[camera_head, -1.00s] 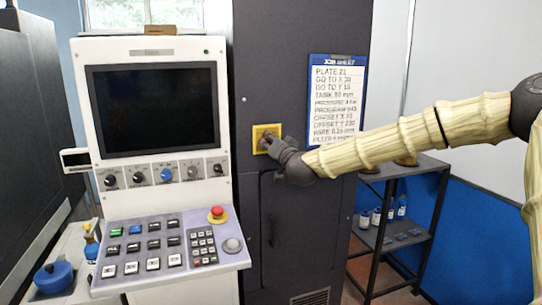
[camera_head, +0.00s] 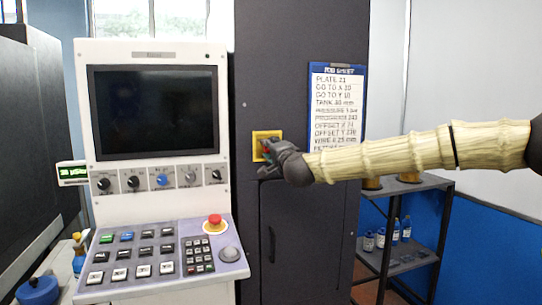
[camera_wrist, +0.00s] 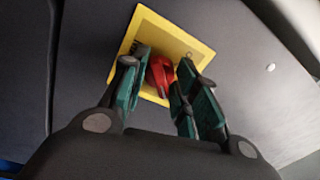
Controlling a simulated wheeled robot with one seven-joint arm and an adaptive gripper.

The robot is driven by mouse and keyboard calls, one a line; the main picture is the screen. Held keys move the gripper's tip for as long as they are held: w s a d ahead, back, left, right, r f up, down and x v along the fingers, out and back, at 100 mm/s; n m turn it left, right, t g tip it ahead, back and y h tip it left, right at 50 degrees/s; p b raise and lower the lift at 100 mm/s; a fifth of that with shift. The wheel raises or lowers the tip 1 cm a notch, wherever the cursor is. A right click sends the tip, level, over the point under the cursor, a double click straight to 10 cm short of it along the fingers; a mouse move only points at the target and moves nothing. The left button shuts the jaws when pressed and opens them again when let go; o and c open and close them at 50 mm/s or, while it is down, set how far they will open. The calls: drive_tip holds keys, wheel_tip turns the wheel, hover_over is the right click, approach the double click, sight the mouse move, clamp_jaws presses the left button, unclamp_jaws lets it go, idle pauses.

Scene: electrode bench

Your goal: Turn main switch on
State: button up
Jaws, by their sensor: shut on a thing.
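The main switch is a red knob (camera_wrist: 160,76) on a yellow square plate (camera_head: 257,136), mounted on the dark grey cabinet front. My gripper (camera_head: 268,152) is at this plate. In the wrist view my gripper (camera_wrist: 162,64) has its two green-padded fingers on either side of the red knob and is shut on it. The knob appears tilted in that view, and the fingers cover part of it. The yellow plate also shows in the wrist view (camera_wrist: 198,46) behind the fingers.
A console with a dark screen (camera_head: 153,112), knobs, keys and a red emergency button (camera_head: 215,221) stands left of the switch. A small display (camera_head: 73,173) at far left shows green text. A job sheet (camera_head: 336,100) hangs right of the plate. A shelf (camera_head: 425,184) stands further right.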

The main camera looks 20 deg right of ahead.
drive_tip(key=shift+m, duration=0.3)
drive_tip(key=shift+f, duration=0.1)
drive_tip(key=o, duration=1)
drive_tip(key=shift+d, duration=0.15)
drive_tip(key=shift+s, duration=0.1)
drive_tip(key=s, duration=1.1)
drive_tip(key=shift+s+d+f, duration=0.15)
drive_tip(key=shift+s+f, duration=0.25)
